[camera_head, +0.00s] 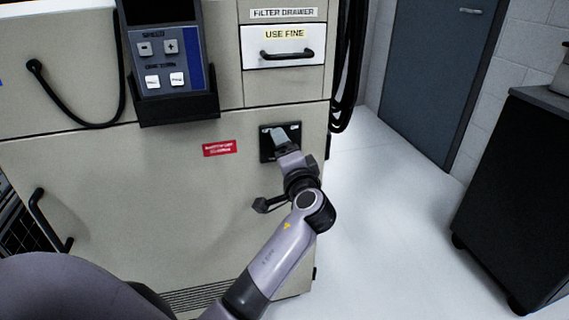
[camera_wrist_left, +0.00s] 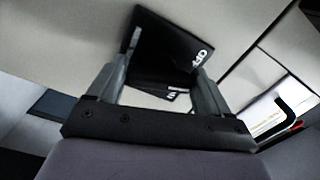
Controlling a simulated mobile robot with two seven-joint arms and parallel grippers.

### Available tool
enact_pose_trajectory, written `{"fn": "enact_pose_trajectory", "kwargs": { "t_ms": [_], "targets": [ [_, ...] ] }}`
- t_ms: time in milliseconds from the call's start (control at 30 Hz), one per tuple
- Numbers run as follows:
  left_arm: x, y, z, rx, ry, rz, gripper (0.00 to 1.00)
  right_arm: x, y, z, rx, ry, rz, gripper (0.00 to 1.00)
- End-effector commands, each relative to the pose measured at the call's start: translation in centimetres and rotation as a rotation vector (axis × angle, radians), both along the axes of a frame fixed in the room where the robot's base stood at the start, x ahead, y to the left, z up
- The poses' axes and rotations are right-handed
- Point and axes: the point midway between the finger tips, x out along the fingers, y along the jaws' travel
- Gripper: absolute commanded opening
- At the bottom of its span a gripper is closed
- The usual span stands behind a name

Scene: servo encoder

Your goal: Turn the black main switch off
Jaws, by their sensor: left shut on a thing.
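The black main switch (camera_head: 294,130) is a square black plate on the machine's beige front, below the filter drawer. My left gripper (camera_head: 284,138) is at it and hides much of the plate. In the left wrist view the black switch (camera_wrist_left: 165,42) lies between the two fingers of the left gripper (camera_wrist_left: 165,75), which is shut on its dark handle. White lettering, seemingly "OFF", shows on the plate near the right finger. More white lettering lower down is partly hidden. The handle's exact angle is hard to tell. My right gripper is in neither view.
A red label (camera_head: 220,148) is left of the switch. A control pendant (camera_head: 165,60) in a black holder and the filter drawer (camera_head: 285,50) are above. Black cables (camera_head: 347,70) hang at the machine's right edge. A dark cabinet (camera_head: 520,190) stands right, with clear floor between.

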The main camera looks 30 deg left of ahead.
Motion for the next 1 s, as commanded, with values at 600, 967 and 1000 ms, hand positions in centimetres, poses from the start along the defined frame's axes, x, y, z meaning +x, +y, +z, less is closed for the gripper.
{"fn": "enact_pose_trajectory", "kwargs": {
  "t_ms": [600, 967, 1000],
  "targets": [
    [0.0, -0.1, -0.5, -0.291, -0.335, -0.002, 0.49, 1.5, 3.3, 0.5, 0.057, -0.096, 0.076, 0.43],
    [0.0, -0.1, -0.3, -0.336, -0.388, -0.001, 0.49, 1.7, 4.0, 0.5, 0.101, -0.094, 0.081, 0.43],
    [0.0, -0.1, -0.3, -0.337, -0.388, -0.001, 0.49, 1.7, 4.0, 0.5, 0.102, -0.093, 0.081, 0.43]
  ]
}}
